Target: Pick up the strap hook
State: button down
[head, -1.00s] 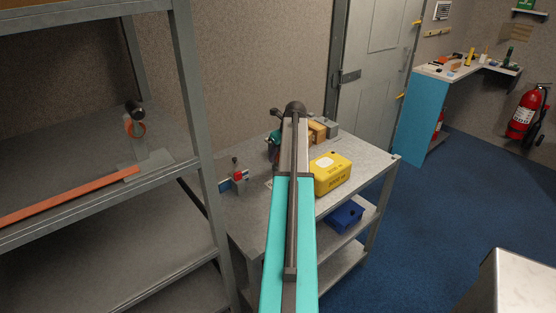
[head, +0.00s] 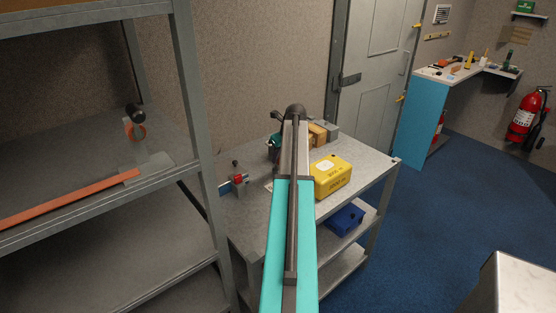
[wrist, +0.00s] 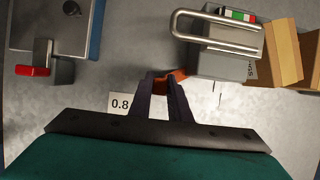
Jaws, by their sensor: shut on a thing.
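My gripper (wrist: 166,82) shows in the wrist view with its two dark fingers close together, low over the grey bench top. It is shut on a small orange piece, which I take to be the strap hook (wrist: 178,75). Most of the hook is hidden by the fingers; a bit sticks out to the right, beside a grey block with a bent metal loop (wrist: 215,38). I cannot tell whether the hook still touches the bench or block. In the head view my own arm hides the gripper and hook.
The bench (head: 335,205) carries a yellow case (head: 330,177), wooden blocks (head: 318,132) and a red-handled device (head: 239,181). A blue box (head: 344,219) sits on its lower shelf.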

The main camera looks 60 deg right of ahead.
jog(key=shift+r+b, duration=1.15)
jog(key=shift+r, duration=3.75)
jog(key=shift+r, duration=0.2)
jog(key=shift+r+p, duration=1.7)
jog(key=shift+r, duration=0.15)
notch_tip(320, 180, down, 2)
jog(key=shift+f+b, duration=0.1)
jog(key=shift+b, duration=0.95)
jog(key=shift+s+d, duration=0.1)
jog(key=shift+s, duration=0.05)
